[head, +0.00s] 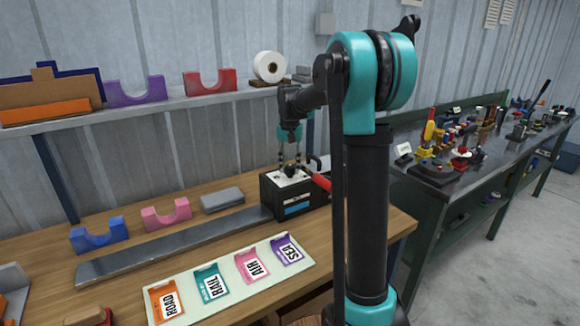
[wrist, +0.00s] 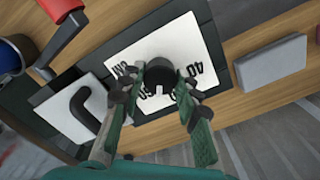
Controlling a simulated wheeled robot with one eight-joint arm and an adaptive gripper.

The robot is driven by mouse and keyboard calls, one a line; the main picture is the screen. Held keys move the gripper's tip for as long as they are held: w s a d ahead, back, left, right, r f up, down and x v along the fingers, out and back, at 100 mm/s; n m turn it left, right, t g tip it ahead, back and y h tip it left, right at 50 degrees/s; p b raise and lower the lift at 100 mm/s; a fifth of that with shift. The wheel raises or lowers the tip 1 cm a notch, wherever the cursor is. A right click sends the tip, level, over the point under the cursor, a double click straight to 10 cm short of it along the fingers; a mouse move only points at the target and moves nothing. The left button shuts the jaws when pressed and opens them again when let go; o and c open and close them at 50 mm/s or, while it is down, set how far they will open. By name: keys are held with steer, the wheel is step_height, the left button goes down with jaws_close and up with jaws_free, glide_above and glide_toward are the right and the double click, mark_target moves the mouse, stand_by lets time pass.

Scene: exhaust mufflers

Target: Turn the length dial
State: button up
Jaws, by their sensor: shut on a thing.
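The length dial (wrist: 161,78) is a black knob on a white plate (wrist: 128,50) with black markings around it, including 40. The plate is on top of a black machine (head: 267,196) at the back of the wooden bench. My gripper (wrist: 160,90) is over the plate, its two green fingers on either side of the knob and shut on it. In the head view my gripper (head: 291,166) points down onto the machine top. The fingers hide some of the markings.
A red-handled crank (wrist: 62,12) and a black bent handle (wrist: 84,104) are beside the plate. A grey block (head: 222,200) lies left of the machine. A card (head: 220,292) with labelled pockets lies in front. A shelf (head: 170,104) runs behind.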

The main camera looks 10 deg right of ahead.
mark_target(290, 167)
steer(key=n, duration=0.6)
steer(key=shift+n, duration=0.3)
stand_by(0.4)
steer(key=o, duration=1.2)
steer(key=shift+c, duration=0.2)
step_height(290, 167, up, 12)
